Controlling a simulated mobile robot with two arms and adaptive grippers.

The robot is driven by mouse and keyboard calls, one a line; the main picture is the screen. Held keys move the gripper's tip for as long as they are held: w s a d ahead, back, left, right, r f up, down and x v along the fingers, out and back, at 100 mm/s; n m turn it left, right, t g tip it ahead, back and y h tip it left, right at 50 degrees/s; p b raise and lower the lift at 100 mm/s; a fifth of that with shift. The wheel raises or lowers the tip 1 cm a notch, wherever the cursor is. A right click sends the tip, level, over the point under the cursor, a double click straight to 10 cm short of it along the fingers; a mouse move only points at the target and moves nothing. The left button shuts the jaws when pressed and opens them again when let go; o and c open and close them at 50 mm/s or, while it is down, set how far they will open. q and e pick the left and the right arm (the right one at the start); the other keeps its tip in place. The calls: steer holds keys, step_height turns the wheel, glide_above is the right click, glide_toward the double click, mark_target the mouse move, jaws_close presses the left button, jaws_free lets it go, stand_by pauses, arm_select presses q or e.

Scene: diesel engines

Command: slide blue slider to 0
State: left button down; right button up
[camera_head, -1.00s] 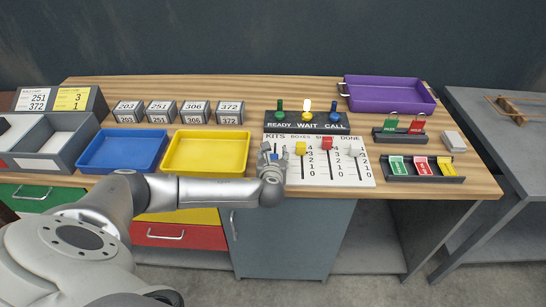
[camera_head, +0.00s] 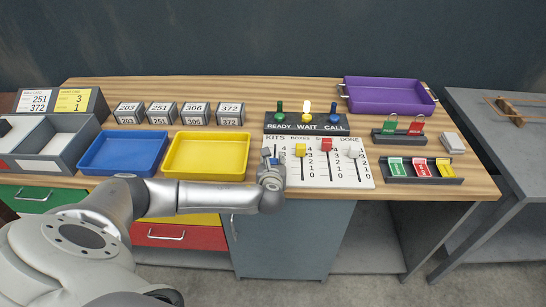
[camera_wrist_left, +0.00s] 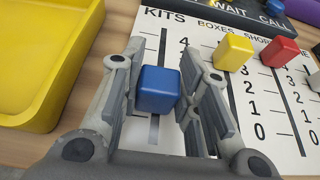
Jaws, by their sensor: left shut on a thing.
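The blue slider (camera_wrist_left: 157,90) is a blue block on the KITS track at the left of the white panel (camera_head: 313,182). In the left wrist view it sits between the two fingers of my left gripper (camera_wrist_left: 158,88), which is shut on it. The 4 mark shows beyond the block; the lower KITS numbers are hidden by the finger. In the head view my left gripper (camera_head: 270,160) is at the panel's left edge and largely hides the slider. My right gripper is not in view.
Yellow (camera_head: 300,150), red (camera_head: 327,145) and white (camera_head: 353,151) sliders stand on tracks to the right. The yellow tray (camera_head: 207,176) is close to the left. Three switches (camera_head: 307,117) stand behind the panel. A purple tray (camera_head: 388,108) is at the back right.

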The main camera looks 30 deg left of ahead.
arm_select(q)
steer(key=shift+s+d+p, duration=0.5)
steer(key=shift+s+d, duration=0.05)
steer(key=shift+s, duration=0.35)
steer(key=shift+f, duration=0.2)
steer(key=c, duration=1.4)
jaws_free()
steer(key=o, duration=0.3)
steer(key=shift+r, duration=0.2)
steer(key=shift+s, duration=0.1)
steer(key=v, duration=1.2)
steer(key=shift+r, duration=0.1)
